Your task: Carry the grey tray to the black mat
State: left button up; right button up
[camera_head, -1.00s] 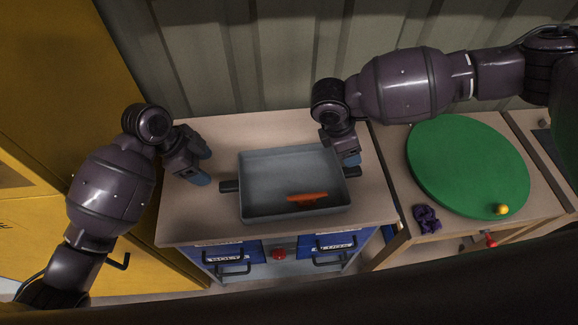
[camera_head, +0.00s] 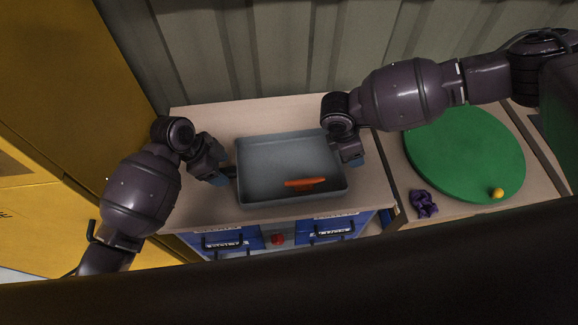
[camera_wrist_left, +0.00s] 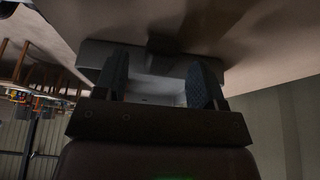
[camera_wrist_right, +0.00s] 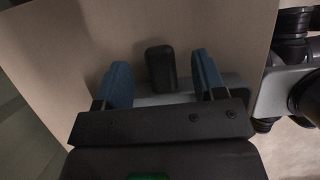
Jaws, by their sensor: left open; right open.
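The grey tray (camera_head: 262,165) sits on a light wooden worktop and holds an orange item (camera_head: 305,184). My left gripper (camera_head: 223,175) is open at the tray's left end. In the left wrist view the tray's grey wall (camera_wrist_left: 165,88) shows between and beyond its fingers. My right gripper (camera_head: 357,157) is open at the right end. In the right wrist view the dark handle (camera_wrist_right: 160,68) lies between its spread fingers, with the tray's rim (camera_wrist_right: 178,99) behind. In the head view the grippers hide both handles. I cannot make out a black mat.
A round green board (camera_head: 465,150) lies on the bench to the right. A yellow ball (camera_head: 497,193) is on it and a crumpled purple cloth (camera_head: 424,203) lies beside it. Blue drawers (camera_head: 222,240) are below the worktop. A yellow cabinet (camera_head: 60,120) stands left; a ribbed wall (camera_head: 270,50) is behind.

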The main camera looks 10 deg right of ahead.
pick_arm(q)
jog(key=shift+x, duration=1.4)
pick_arm(e)
jog(key=shift+x, duration=1.4)
pick_arm(q)
jog(key=shift+c, duration=0.3)
pick_arm(e)
jog(key=shift+c, duration=0.3)
pick_arm(q)
grip_shut()
pick_arm(e)
grip_shut()
